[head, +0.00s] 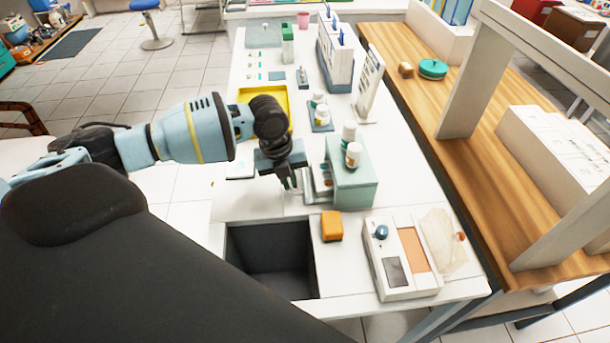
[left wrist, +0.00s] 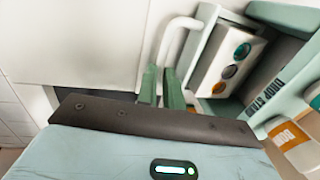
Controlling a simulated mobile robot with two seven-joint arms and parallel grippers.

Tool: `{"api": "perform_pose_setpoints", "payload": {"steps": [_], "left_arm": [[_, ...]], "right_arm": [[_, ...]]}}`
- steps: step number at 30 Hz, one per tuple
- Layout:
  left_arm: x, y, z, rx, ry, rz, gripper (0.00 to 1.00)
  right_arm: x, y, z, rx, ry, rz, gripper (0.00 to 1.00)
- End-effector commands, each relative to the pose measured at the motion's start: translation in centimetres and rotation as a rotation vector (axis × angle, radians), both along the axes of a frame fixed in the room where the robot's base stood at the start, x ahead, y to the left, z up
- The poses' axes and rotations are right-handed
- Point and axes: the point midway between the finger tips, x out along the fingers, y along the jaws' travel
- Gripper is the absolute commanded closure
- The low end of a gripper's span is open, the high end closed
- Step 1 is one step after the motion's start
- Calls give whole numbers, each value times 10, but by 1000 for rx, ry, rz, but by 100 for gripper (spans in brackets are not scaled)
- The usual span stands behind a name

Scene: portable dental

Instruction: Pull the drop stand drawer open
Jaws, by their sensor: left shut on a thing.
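The drop stand (head: 355,187) is a pale green box on the white counter, with white bottles standing on its top. Its drawer (head: 311,186) sticks out of the stand's left side, partly open, with small bottles in it. In the left wrist view the drawer (left wrist: 198,62) shows several round coloured caps inside. My left gripper (head: 289,181) is at the drawer's front. In the left wrist view its green fingers (left wrist: 161,88) are shut on the white drawer handle (left wrist: 177,32). The fingers hide part of the handle. My right gripper is not in view.
An orange block (head: 332,226) and a white device (head: 402,258) are on the counter in front of the stand. A dark open bin (head: 270,260) is set in the counter. A bottle tray (head: 320,121) stands behind. The counter left of the drawer is mostly clear.

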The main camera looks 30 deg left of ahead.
Motion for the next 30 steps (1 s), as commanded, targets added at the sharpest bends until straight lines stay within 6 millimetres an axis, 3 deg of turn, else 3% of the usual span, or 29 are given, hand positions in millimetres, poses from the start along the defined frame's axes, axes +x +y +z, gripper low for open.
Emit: {"api": "perform_pose_setpoints", "payload": {"steps": [6, 17, 18, 23, 30], "left_arm": [[-21, 27, 1, 1, 2, 2, 100], [-24, 31, 0, 0, 1, -1, 100], [-24, 31, -1, 1, 0, -1, 90], [-24, 30, 0, 1, 0, -1, 69], [-23, 30, 0, 1, 0, -1, 69]], "right_arm": [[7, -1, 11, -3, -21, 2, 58], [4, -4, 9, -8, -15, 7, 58], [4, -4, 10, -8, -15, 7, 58], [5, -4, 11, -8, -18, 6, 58], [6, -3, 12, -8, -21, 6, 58]]}}
